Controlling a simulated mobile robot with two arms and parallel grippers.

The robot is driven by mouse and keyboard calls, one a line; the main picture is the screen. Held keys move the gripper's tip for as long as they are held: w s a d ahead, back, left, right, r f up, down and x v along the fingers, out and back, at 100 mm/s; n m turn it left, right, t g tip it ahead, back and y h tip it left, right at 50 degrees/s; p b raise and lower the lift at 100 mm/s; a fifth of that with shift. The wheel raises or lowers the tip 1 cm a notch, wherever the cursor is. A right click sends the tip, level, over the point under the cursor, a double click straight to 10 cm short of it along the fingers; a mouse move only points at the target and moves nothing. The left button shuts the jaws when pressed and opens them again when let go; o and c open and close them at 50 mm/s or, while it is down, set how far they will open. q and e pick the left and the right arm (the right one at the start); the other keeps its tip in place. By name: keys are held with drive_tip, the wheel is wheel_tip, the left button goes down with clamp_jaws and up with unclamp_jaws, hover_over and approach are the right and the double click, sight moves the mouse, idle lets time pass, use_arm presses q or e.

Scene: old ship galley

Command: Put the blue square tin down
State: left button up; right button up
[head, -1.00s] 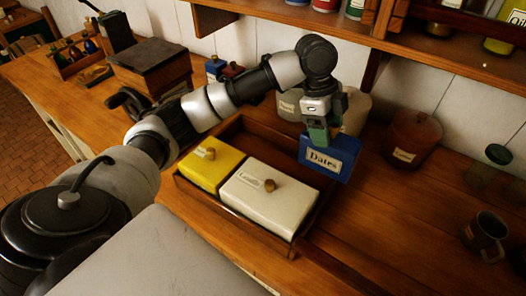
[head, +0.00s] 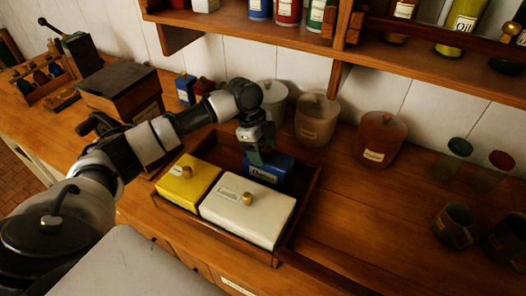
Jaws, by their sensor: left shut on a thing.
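The blue square tin (head: 269,172) with a pale label is in the back right part of the wooden tray (head: 285,232), behind the white tin. My left gripper (head: 257,158) is above it, shut on its top edge. The tin's lower part is hidden behind the white tin, so I cannot tell whether it touches the tray floor. A yellow tin (head: 187,182) and a white tin (head: 247,210), each with a knob, fill the front of the tray. My right gripper is not in view.
Lidded canisters (head: 316,122) and a brown canister (head: 376,140) stand behind the tray along the wall. Mugs (head: 453,226) are at the right. A shelf with bottles (head: 463,24) hangs above.

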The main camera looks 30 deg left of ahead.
use_arm(q)
drive_tip(key=shift+f, duration=1)
drive_tip(key=shift+f, duration=0.1)
drive_tip(key=o, duration=1.3)
drive_tip(key=b+v, duration=0.1)
drive_tip(key=v, duration=1.1)
drive_tip(key=shift+b, duration=0.4)
